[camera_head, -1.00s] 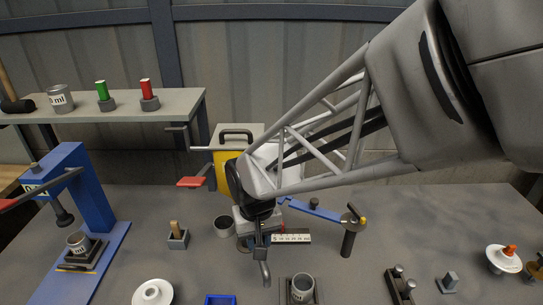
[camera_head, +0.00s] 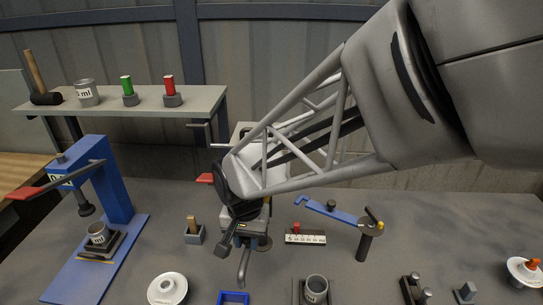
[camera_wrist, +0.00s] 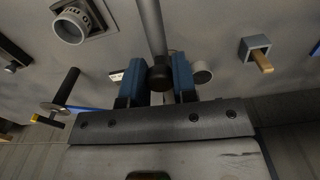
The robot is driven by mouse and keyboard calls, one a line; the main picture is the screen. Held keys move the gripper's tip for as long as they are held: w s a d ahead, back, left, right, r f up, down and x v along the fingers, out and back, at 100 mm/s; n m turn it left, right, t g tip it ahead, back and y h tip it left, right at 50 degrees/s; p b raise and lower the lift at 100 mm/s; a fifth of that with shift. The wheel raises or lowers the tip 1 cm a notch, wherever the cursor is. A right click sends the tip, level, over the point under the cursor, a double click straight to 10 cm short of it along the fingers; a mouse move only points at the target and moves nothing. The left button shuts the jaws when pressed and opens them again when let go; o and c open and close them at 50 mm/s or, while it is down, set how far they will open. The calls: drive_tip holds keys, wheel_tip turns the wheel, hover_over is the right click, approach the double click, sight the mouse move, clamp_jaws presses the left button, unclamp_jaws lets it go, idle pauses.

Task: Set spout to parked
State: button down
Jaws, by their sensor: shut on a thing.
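The spout is a grey bent pipe (camera_head: 243,266) whose outlet hangs down just below my gripper (camera_head: 240,238) in the head view. In the wrist view the pipe (camera_wrist: 151,25) runs up from a dark knob (camera_wrist: 160,76). The blue fingers of my gripper (camera_wrist: 160,84) stand on both sides of this knob, shut on it. The spout outlet is to the left of a grey cup (camera_head: 316,288), not over it. The machine that carries the spout (camera_head: 242,132) is mostly hidden behind my arm; any parked mark cannot be made out.
A blue press (camera_head: 108,190) stands at left. A blue tray (camera_head: 234,297) and white insulator disc (camera_head: 167,289) lie in front. A small white scale (camera_head: 305,237) and a post with a blue lever (camera_head: 368,240) stand to the right.

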drive_tip(key=c, duration=0.9)
unclamp_jaws()
drive_tip(key=shift+r, duration=0.1)
drive_tip(key=shift+r, duration=0.75)
wheel_tip(320, 180, up, 2)
drive_tip(key=shift+r, duration=0.1)
drive_tip(key=s+d+r, duration=0.1)
drive_tip(key=s+d, duration=0.7)
drive_tip(key=s, duration=0.5)
drive_tip(key=shift+s+d, duration=0.25)
drive_tip(key=shift+d, duration=0.05)
drive_tip(key=shift+r, duration=0.1)
drive_tip(key=shift+c, duration=0.5)
